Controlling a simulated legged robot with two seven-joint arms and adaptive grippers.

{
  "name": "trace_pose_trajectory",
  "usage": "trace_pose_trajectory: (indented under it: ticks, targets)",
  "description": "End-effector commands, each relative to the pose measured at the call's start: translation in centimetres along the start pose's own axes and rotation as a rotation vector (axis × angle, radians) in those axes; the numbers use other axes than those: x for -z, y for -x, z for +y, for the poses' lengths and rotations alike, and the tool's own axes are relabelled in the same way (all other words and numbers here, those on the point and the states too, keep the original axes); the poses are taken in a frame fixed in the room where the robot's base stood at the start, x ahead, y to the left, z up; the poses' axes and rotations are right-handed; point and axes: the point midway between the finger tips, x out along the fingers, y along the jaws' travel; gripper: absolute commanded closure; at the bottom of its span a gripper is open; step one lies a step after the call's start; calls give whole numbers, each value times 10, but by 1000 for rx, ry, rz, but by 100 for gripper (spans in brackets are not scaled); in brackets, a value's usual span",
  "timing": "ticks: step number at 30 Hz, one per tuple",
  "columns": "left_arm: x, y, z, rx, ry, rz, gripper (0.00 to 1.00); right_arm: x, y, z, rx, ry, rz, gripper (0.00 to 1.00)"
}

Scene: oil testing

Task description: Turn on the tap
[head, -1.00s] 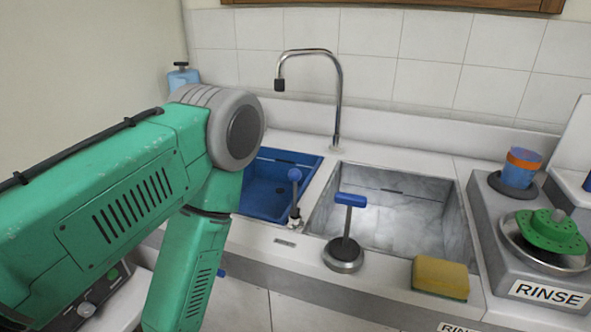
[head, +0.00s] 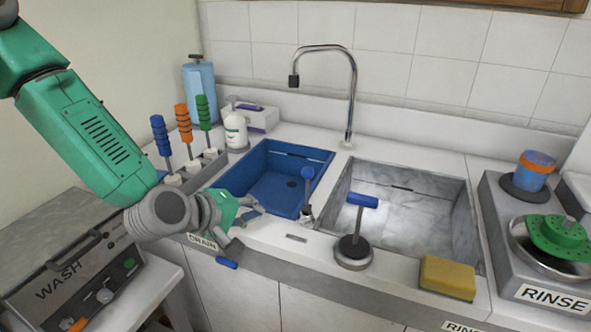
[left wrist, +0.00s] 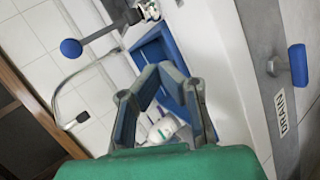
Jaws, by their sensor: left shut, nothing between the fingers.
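The tap is a curved chrome spout (head: 353,90) behind the sinks, with a dark tip; it also shows at the left of the left wrist view (left wrist: 62,95). A small lever with a blue ball knob (head: 307,174) stands between the two basins; a blue ball (left wrist: 71,48) on a metal stem shows in the left wrist view. A post with a blue crossbar (head: 362,200) stands on a round base at the front. My left gripper (head: 260,210) is shut and empty, over the counter at the blue basin's front edge, left of the ball-knob lever and apart from it.
A blue basin (head: 236,184) and a grey basin (head: 461,205) lie side by side. A yellow sponge (head: 447,278) sits at the front right. A blue handle (head: 228,264) by the DRAIN label is below my gripper. Colored-handled levers (head: 183,122) stand at the left.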

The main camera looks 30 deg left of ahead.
Motion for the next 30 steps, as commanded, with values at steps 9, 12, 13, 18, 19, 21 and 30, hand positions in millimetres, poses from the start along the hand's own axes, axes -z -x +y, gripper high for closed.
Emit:
trace_pose_trajectory:
  ticks: [9,12,13,18,19,21,30]
  targets:
    - [28,19,75,-226,225,32,100,0,0,0,0,0,0,60]
    - [29,20,77,-231,231,32,100,0,0,0,0,0,0,60]
    - [29,20,76,-230,230,32,100,0,0,0,0,0,0,60]
    - [29,20,76,-229,229,32,100,0,0,0,0,0,0,60]
    - [29,20,76,-228,228,32,100,0,0,0,0,0,0,60]
    - [30,17,76,-227,227,32,100,0,0,0,0,0,0,60]
    - [32,-30,84,-224,223,33,100,0,-5,0,0,0,0,60]
